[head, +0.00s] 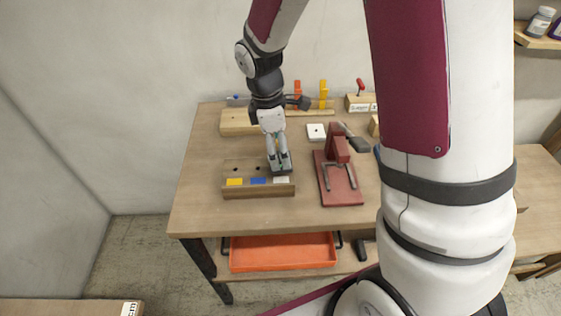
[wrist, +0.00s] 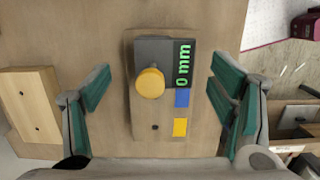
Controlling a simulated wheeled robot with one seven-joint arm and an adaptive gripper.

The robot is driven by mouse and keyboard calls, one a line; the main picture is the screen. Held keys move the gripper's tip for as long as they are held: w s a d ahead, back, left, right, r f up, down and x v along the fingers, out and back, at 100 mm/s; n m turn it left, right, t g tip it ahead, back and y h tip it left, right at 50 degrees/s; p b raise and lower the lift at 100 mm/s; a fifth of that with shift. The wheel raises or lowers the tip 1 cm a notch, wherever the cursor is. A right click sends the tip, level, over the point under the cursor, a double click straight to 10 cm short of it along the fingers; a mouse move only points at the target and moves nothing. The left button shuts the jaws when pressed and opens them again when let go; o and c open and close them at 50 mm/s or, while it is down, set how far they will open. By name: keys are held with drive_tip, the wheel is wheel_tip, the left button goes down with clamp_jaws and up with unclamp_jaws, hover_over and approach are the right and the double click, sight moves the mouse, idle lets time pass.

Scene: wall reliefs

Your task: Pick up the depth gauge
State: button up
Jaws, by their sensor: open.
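The depth gauge (wrist: 152,50) has a dark grey body, a round yellow knob and a green "0 mm" readout in the wrist view. It sits on one end of a brown wooden block (wrist: 143,122) with holes and coloured labels. In the head view the block (head: 235,168) lies on the workbench, and the gauge (head: 283,171) shows at its right end, partly hidden by my gripper. My gripper (wrist: 160,92) is open and empty. Its green-padded fingers are spread on both sides of the block, apart from the gauge. In the head view my gripper (head: 279,158) points down over the gauge.
A red stand (head: 342,187) is close on the right. A white square piece (head: 316,131) and a pale wooden block (head: 238,123) lie behind. Red and yellow upright pieces (head: 323,90) stand at the back. An orange tray (head: 280,252) is on the lower shelf. The bench front is clear.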

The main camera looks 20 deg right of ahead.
sight(280, 160)
drive_tip(key=f, duration=0.3)
drive_tip(key=shift+s+f, duration=0.3)
drive_tip(key=shift+f, duration=0.5)
